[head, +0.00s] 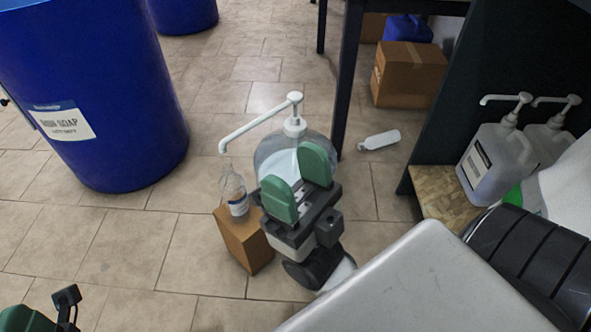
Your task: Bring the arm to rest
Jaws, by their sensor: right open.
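My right gripper (298,182), with green finger pads, is in the middle of the head view. Its pads are apart with nothing seen between them. Behind it in the picture is a large clear pump bottle (267,152) with a white pump; the gripper hides its lower part. I cannot tell whether they touch. A small clear bottle (234,193) with a blue and white label stands upright on a cardboard box (243,241), just left of the gripper. Only a part of my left gripper (22,318) shows at the bottom left corner, and its fingertips are not clear.
A big blue drum (140,110) stands at the left, another (184,12) behind it. A white bottle (380,140) lies on the tiled floor. Pump jugs (498,160) stand on a wooden shelf (444,195) at right. A cardboard box (408,75) is at the back.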

